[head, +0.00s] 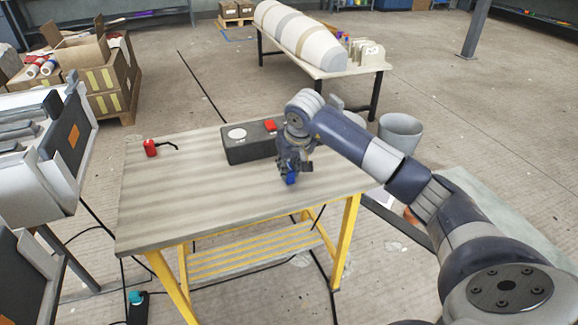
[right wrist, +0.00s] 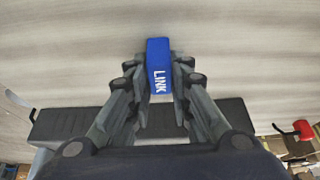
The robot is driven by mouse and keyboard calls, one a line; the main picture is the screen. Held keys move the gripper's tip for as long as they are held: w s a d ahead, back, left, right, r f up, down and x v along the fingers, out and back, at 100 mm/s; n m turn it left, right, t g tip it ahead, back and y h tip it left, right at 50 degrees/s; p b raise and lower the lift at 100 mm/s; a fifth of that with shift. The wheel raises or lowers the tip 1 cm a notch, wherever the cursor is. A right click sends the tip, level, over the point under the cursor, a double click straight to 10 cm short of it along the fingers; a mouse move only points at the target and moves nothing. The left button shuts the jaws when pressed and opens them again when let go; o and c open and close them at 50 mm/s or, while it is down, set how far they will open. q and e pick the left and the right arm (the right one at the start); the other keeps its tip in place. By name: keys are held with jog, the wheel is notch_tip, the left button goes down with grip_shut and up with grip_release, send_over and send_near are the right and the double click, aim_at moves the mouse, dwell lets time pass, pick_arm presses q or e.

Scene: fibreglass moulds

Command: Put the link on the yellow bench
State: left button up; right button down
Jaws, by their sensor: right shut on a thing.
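The link is a small blue block (right wrist: 159,62) with the word LINK in white on it. My right gripper (right wrist: 158,80) is shut on it, with a finger on each side, in the right wrist view. In the head view the link (head: 291,179) shows as a blue bit under my right gripper (head: 292,172), over the right part of the yellow bench (head: 190,199). The bench has a grey wood-look top and yellow legs. I cannot tell whether the link touches the top. My left gripper is not in view.
A dark box (head: 248,150) with a white disc and a red part stands on the bench beside my right gripper. A red item (head: 151,148) with a black handle lies at the back left. The bench's front and left are clear. A grey bucket (head: 400,132) stands behind my right arm.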

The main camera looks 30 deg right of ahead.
jog(key=c, duration=1.5)
grip_release()
jog(key=shift+o, duration=0.3)
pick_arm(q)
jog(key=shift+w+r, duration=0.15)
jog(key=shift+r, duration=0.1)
pick_arm(e)
jog(key=shift+r, duration=0.1)
jog(key=shift+r, duration=0.4)
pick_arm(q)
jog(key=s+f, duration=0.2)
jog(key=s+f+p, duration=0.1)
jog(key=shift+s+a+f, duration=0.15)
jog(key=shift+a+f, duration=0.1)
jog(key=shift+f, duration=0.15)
pick_arm(e)
jog(key=v, duration=1.1)
jog(key=shift+s, duration=0.3)
jog(key=shift+a, duration=0.1)
